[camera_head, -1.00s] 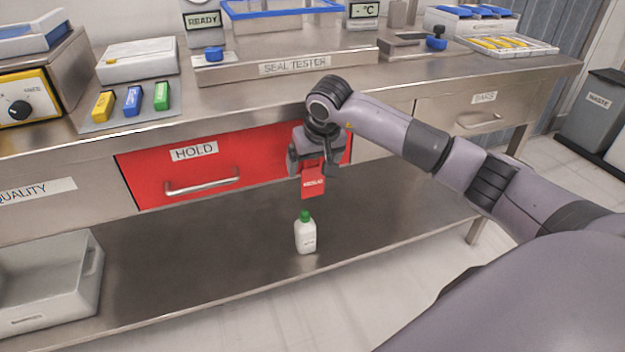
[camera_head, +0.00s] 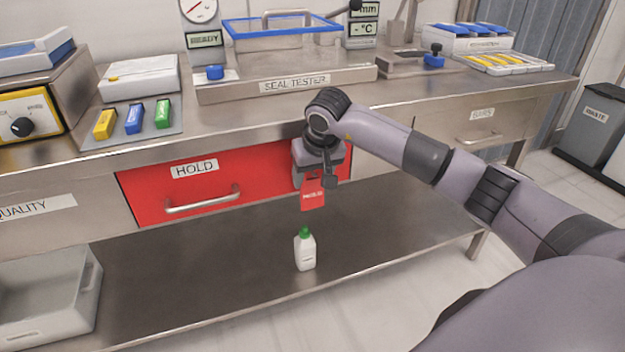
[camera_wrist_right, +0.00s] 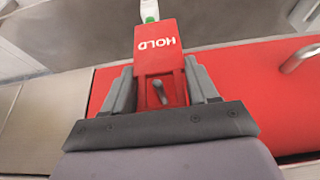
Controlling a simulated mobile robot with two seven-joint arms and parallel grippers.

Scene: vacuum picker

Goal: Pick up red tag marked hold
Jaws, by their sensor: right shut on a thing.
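The red tag (camera_head: 312,197) hangs below my right gripper (camera_head: 314,178) in the head view, in front of the right end of the red HOLD drawer (camera_head: 190,190). In the right wrist view the tag (camera_wrist_right: 158,48) shows white HOLD lettering, upside down. My right gripper (camera_wrist_right: 160,90) is shut on it, with grey fingers on both sides. A small metal peg shows between the fingers near the tag's base. The tag is above the lower shelf and clear of it. My left gripper is not in view.
A white bottle with a green cap (camera_head: 305,250) stands on the lower shelf (camera_head: 200,270) below the tag. A grey bin (camera_head: 50,300) sits at the shelf's left. The steel counter (camera_head: 240,112) overhangs the drawers. The middle of the shelf is otherwise clear.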

